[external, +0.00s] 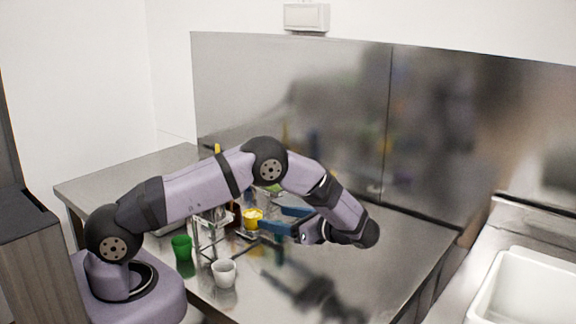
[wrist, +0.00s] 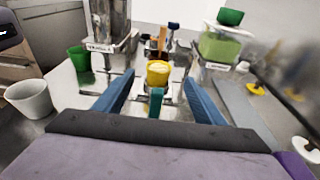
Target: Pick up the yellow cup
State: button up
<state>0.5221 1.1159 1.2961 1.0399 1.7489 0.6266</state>
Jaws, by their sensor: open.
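The yellow cup (wrist: 158,72) stands in the middle of the wrist view, ahead of my fingers and roughly centred between them. In the external view the yellow cup (external: 252,217) shows just left of my gripper's blue fingers. My gripper (wrist: 158,84) is open and empty; it also shows in the external view (external: 272,218), reaching left over the steel table. A small green upright piece (wrist: 156,102) stands between the fingers in the wrist view, nearer than the cup. I cannot tell if a finger touches the cup.
A white cup (external: 223,273) and a green cup (external: 182,248) stand at the table's front left. A steel dispenser (wrist: 108,25) is left of the yellow cup, and a green-filled container (wrist: 222,45) is right. A sink (external: 530,290) is far right. The table's right part is clear.

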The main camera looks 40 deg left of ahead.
aim_at(245, 215)
jog(key=shift+p+x, duration=0.85)
jog(key=shift+x, duration=0.75)
jog(key=p+x, duration=0.1)
jog(key=x, duration=0.2)
jog(key=shift+s+r+p, duration=0.1)
jog(key=shift+s+p, duration=0.05)
jog(key=shift+p, duration=0.15)
jog(key=shift+a+f, duration=0.2)
jog(key=shift+a, duration=0.35)
jog(key=shift+c, duration=0.6)
jog(key=c, duration=1.1)
jog(key=shift+o, duration=0.2)
